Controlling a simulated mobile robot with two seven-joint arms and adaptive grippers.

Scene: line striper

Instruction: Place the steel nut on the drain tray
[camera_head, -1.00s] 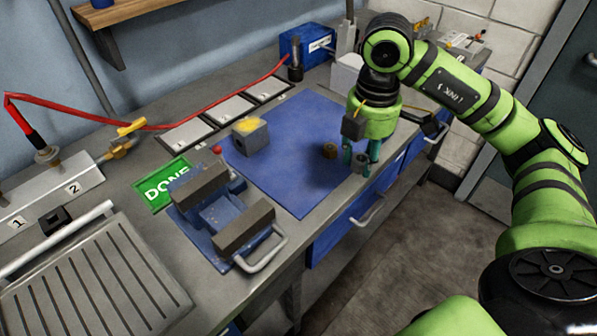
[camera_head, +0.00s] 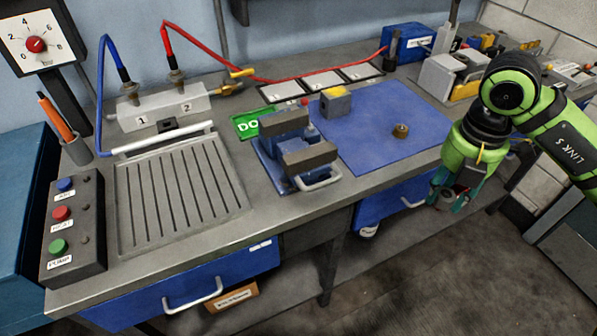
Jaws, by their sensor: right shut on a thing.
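My right gripper (camera_head: 448,197) is shut on a grey steel nut (camera_head: 447,199), held between its teal fingertips. In the picture it hangs in front of the bench's front edge, right of the blue drawers and against the floor. The fingers partly cover the nut. The drain tray (camera_head: 180,192) is a grey, ribbed plate at the left of the bench, well to the left of my right gripper. Its visible surface is empty. My left gripper is out of view.
A blue vise (camera_head: 290,152) stands between tray and blue mat (camera_head: 375,150). A brass-brown nut (camera_head: 401,131) and a grey block with a yellow top (camera_head: 335,103) are on the mat. A button box (camera_head: 73,228) borders the tray's left; a white bar (camera_head: 160,139) runs behind it.

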